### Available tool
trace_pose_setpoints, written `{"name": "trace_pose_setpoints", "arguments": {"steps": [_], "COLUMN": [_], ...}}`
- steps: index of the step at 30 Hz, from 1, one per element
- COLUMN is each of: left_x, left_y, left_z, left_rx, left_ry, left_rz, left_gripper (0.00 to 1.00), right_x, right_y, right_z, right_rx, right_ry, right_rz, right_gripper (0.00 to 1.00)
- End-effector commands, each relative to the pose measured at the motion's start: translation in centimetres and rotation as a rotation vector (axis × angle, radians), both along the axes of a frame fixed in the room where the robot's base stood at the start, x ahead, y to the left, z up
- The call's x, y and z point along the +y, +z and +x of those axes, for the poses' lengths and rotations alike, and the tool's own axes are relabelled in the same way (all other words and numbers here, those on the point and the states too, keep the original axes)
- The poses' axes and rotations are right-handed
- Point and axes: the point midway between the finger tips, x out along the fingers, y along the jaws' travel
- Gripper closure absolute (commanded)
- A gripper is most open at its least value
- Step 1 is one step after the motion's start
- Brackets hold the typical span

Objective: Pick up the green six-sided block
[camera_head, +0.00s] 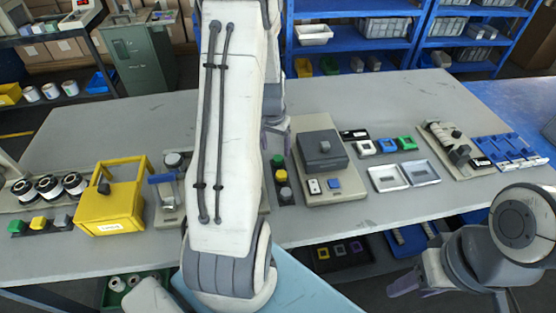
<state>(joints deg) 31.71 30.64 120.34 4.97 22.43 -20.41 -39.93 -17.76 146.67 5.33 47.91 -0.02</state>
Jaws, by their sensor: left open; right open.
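A small green block (17,227) stands at the left end of a dark holder near the table's front left. Its shape is too small to confirm as six-sided. Another green piece (404,143) sits on a dark base at the right back of the table. My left arm crosses the middle of the view; my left gripper (275,137) shows only partly beyond it, over the table's middle, open and well to the right of the left green block. My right gripper (418,281) is at the lower right, in front of the table edge, open and empty.
A yellow block (38,223) and grey block (61,220) share the left holder. A yellow handled box (108,208) stands right beside it, with several rolls (49,187) behind. A grey-topped device (323,150) and two silver trays (418,172) stand right of my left arm.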

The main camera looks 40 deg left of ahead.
Motion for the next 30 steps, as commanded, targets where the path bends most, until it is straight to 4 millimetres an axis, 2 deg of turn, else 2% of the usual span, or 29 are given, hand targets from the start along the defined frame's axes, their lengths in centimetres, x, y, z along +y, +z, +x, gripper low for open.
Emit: {"name": "trace_pose_setpoints", "arguments": {"steps": [9,12,19,25,30], "left_x": [-0.1,0.0,0.0,0.0,0.0], "left_y": [-4.2,-4.8,-4.8,-4.8,-4.8], "left_z": [0.9,1.0,1.0,1.0,1.0], "left_rx": [0.003,0.002,0.000,0.000,0.000], "left_ry": [0.001,0.000,-0.001,-0.001,0.000], "left_rz": [-0.002,-0.001,0.000,0.000,0.000], "left_gripper": [0.23,0.23,0.23,1.00,1.00], "right_x": [0.0,0.0,0.0,0.0,0.0], "right_y": [0.8,0.8,0.8,0.8,0.8], "right_z": [0.0,0.0,0.0,0.0,0.0], "right_rx": [0.000,0.000,0.000,0.000,0.000], "right_ry": [0.000,0.000,0.000,0.000,0.000], "right_rz": [0.000,0.000,0.000,0.000,0.000], "right_gripper": [0.54,0.54,0.54,0.54,0.54]}}
